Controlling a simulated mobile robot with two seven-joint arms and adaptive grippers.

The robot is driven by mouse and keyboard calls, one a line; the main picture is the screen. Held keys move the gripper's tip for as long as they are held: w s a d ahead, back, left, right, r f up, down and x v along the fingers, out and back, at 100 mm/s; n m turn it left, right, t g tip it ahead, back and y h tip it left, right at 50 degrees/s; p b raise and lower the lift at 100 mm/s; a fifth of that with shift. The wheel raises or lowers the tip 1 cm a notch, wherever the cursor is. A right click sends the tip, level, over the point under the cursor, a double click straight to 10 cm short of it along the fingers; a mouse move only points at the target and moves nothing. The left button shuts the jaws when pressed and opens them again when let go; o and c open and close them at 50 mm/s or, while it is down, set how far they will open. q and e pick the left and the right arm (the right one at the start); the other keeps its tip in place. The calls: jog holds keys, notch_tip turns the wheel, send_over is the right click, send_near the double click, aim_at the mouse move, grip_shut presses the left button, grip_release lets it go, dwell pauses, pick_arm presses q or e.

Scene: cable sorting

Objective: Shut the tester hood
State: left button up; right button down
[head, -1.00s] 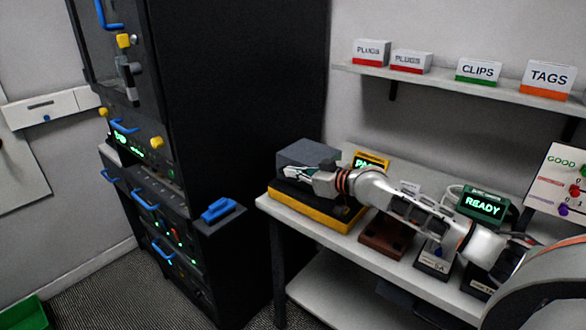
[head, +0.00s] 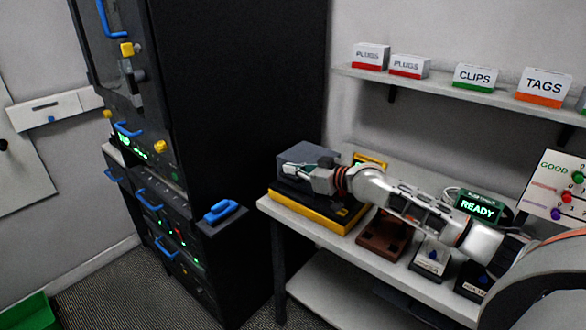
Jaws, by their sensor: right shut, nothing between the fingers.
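The tester (head: 302,208) is a black and yellow box at the left end of the white bench. Its dark grey hood (head: 300,157) stands at its back part, just behind my gripper; my arm covers part of it, and I cannot tell how far the hood is open. A yellow-framed display (head: 371,160) shows behind my wrist, mostly hidden. My right gripper (head: 288,168) is shut and empty, over the tester in front of the hood. I cannot tell whether it touches the hood. My left gripper is not in view.
A brown block (head: 382,238), small labelled stands (head: 431,260) and a green READY box (head: 478,206) stand on the bench (head: 340,240) below and beyond my right arm. A tall black rack (head: 240,120) stands left of the bench. A shelf (head: 430,85) holds labelled boxes above.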

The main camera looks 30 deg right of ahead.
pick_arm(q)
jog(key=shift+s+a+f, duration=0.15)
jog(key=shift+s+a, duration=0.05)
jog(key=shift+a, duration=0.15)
pick_arm(e)
jog(key=r+v, duration=0.1)
jog(key=v, duration=0.9)
jog(key=shift+a, duration=0.15)
jog(key=s+a+f+g, duration=0.1)
jog(key=s+a+f, duration=0.4)
jog(key=f, duration=0.5)
jog(key=s+a+f, duration=0.4)
jog(key=f, duration=0.6)
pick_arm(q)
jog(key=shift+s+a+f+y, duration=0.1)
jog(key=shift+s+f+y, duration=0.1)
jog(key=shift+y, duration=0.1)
pick_arm(e)
jog(key=s+a+f+g+h, duration=0.1)
jog(key=s+a+f, duration=0.4)
jog(key=s+f, duration=0.3)
jog(key=s+a+f+m+g+h, duration=0.1)
jog(key=s+a+f, duration=0.4)
jog(key=s, duration=0.6)
notch_tip(320, 180, down, 3)
jog(key=shift+s+a+r+h, duration=0.15)
jog(key=shift+s+h, duration=0.2)
jog(key=shift+h, duration=0.15)
